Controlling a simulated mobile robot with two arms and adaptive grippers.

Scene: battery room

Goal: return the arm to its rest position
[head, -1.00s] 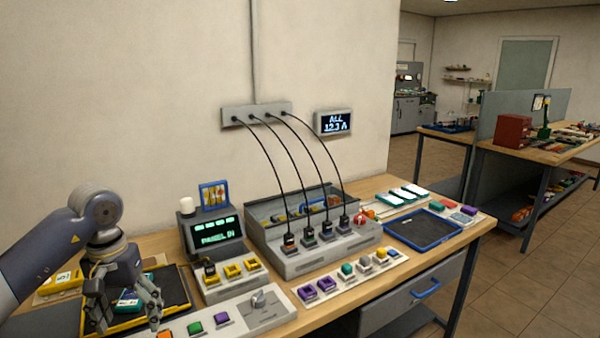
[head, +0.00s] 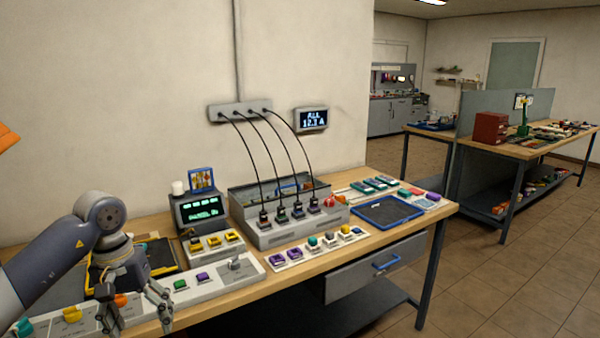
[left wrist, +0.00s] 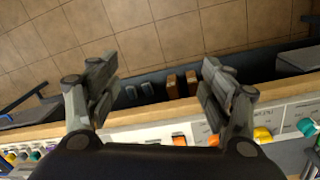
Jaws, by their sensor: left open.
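My left arm comes in from the left in the head view. Its gripper (head: 138,308) points down over the front of the bench, above the white control panel (head: 215,283). In the left wrist view the fingers of the left gripper (left wrist: 160,85) are spread wide with nothing between them. Beyond them show the bench's front edge, a dark lower shelf and the tiled floor. Whether the fingers touch the panel is hard to tell. My right gripper is in neither view.
The wooden workbench (head: 420,213) carries a grey charger box (head: 285,235) with several cables, a green-lit display (head: 202,211), a row of coloured blocks and a blue-rimmed tray (head: 388,213). A drawer (head: 375,268) is below. Open floor (head: 500,280) lies right.

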